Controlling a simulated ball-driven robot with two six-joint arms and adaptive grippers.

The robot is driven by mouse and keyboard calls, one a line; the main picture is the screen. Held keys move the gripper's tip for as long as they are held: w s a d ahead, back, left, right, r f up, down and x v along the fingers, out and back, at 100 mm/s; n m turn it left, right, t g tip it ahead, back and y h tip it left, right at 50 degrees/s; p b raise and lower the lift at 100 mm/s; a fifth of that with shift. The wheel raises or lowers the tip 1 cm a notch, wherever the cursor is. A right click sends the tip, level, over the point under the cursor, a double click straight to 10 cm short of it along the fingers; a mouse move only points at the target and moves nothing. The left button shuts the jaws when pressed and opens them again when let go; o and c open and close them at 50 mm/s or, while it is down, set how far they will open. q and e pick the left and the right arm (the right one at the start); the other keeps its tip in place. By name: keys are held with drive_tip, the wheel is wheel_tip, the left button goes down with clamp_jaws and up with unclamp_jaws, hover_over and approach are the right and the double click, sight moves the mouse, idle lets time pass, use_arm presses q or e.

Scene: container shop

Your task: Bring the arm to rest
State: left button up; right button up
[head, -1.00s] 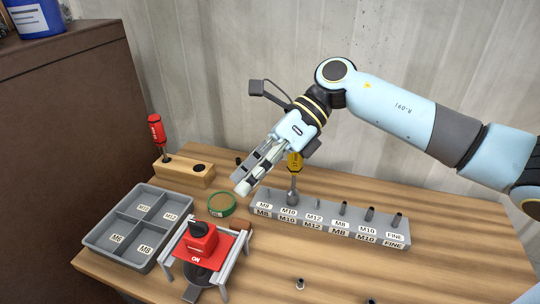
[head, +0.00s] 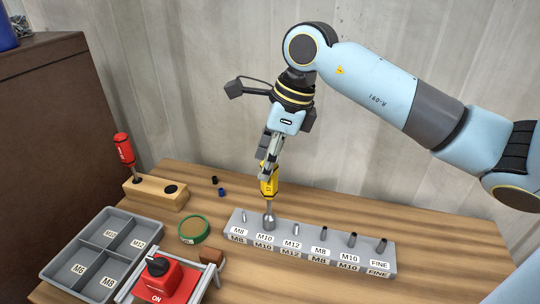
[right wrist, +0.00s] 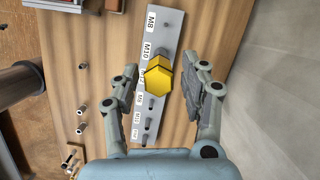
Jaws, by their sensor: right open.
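My right gripper (head: 270,165) is above the grey labelled rack, pointing down at a yellow-handled driver (head: 268,181) that stands upright in the rack's M10 area. In the right wrist view the two fingers of my right gripper (right wrist: 160,88) are spread on either side of the yellow hexagonal handle top (right wrist: 158,80), with gaps on both sides. The grey rack (head: 310,247) carries several short pins in labelled spots. My left gripper is not in view.
A divided grey tray (head: 98,250), a wooden block (head: 155,192) with a red-handled driver (head: 124,150), a green round dish (head: 193,230) and a red switch unit (head: 158,282) stand at the left. Two small dark parts lie behind the rack. The table right of the rack is clear.

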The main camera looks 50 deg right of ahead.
sight(263, 195)
drive_tip(key=f+b, duration=0.2)
drive_tip(key=f, duration=0.2)
drive_tip(key=shift+s+d+f+b, duration=0.1)
drive_tip(key=shift+s+b, duration=0.15)
drive_tip(key=shift+b, duration=0.15)
drive_tip(key=shift+w+f+b, duration=0.1)
drive_tip(key=shift+f+b, duration=0.4)
drive_tip(key=shift+r, duration=0.1)
clamp_jaws()
